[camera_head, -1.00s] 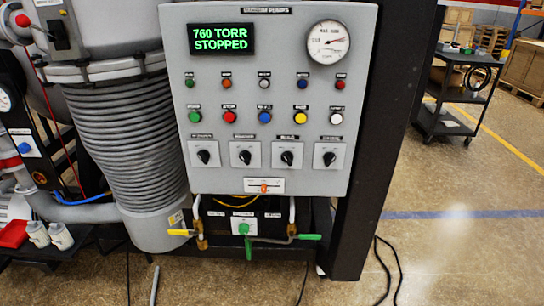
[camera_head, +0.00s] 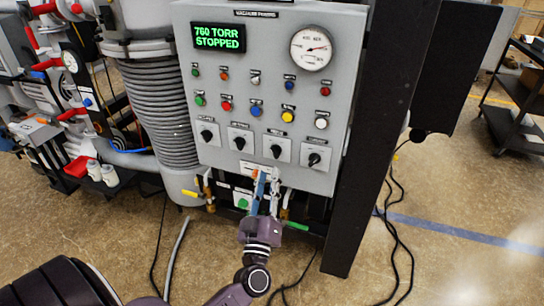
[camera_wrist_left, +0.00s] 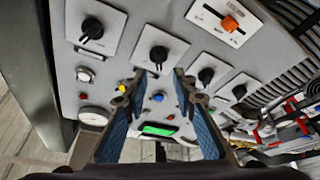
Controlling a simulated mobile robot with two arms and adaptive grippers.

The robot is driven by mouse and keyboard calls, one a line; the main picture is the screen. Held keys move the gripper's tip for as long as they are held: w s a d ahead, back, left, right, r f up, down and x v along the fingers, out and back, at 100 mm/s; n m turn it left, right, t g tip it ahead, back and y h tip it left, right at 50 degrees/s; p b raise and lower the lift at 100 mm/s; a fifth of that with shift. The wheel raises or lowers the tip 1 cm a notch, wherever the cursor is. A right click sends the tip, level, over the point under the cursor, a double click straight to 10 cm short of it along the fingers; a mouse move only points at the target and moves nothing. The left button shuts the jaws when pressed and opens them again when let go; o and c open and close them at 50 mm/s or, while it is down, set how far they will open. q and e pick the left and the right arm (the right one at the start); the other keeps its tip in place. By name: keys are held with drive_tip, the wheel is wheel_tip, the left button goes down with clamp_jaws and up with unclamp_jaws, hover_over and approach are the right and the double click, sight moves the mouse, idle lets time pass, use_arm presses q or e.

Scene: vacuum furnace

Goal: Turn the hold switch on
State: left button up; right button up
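The grey control panel (camera_head: 265,75) carries a row of black rotary knobs on white plates; their labels are too small to read, so I cannot tell which is the hold switch. The third knob from the left (camera_head: 276,151) also shows in the left wrist view (camera_wrist_left: 158,56), beyond and between my fingertips. My left gripper (camera_head: 266,174) is open and empty, its blue-padded fingers pointing up at the panel's lower edge, below that knob. It also shows in the left wrist view (camera_wrist_left: 160,78). The fingers partly hide the orange slider's plate; the orange slider (camera_wrist_left: 230,23) shows in the wrist view. My right gripper is not in view.
Coloured buttons (camera_head: 256,111), a green display (camera_head: 218,38) and a round gauge (camera_head: 311,47) sit above the knobs. Pipes with yellow (camera_head: 189,194) and green (camera_head: 296,226) valve handles lie below the panel. Cables run over the floor; a dark cart (camera_head: 518,100) stands right.

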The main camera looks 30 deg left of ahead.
sight(274, 155)
use_arm(q)
drive_tip(key=p+x, duration=0.1)
drive_tip(key=x, duration=0.4)
drive_tip(key=shift+w+d+r, duration=0.1)
drive_tip(key=shift+w, duration=0.2)
drive_tip(key=shift+w+a+r, duration=0.1)
drive_tip(key=shift+w+a, duration=0.2)
drive_tip(key=shift+w, duration=0.1)
clamp_jaws()
